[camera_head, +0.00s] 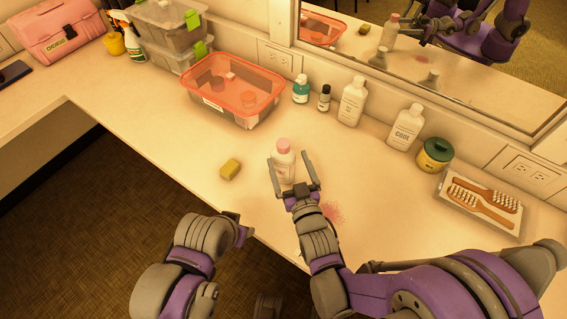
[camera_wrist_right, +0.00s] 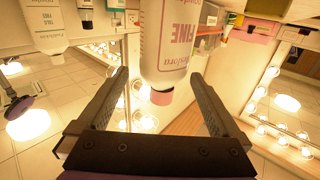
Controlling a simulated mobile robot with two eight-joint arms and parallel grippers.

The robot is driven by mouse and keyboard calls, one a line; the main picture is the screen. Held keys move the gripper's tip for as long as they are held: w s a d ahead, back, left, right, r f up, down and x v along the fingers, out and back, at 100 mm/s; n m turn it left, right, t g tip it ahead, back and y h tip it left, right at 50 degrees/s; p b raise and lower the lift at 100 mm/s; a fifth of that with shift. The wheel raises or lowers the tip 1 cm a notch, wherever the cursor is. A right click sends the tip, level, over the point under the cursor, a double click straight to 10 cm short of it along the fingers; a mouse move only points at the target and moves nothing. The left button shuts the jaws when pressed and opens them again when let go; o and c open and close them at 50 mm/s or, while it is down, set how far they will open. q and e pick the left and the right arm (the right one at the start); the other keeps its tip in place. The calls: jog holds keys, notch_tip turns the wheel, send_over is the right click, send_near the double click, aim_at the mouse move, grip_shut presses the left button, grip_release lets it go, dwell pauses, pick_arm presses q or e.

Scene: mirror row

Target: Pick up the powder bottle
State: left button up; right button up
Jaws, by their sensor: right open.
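The powder bottle (camera_head: 284,163) is white with a pink cap and stands upright on the counter. My right gripper (camera_head: 288,157) is open, its two fingers reaching either side of the bottle in the head view, with the bottle nearer the left finger. I see no clear finger contact. My left gripper (camera_head: 242,231) is low, left of the right arm, and its jaws are not clear.
A yellow sponge (camera_head: 231,169) lies left of the bottle. A brush tray (camera_head: 464,210) lies right. Pink powder (camera_head: 333,212) marks the counter. A mirror lines the wall.

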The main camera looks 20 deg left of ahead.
jog(key=p+x, duration=0.1)
jog(key=x, duration=0.5)
jog(key=shift+w+a, duration=0.2)
jog(key=shift+a, duration=0.2)
grip_shut()
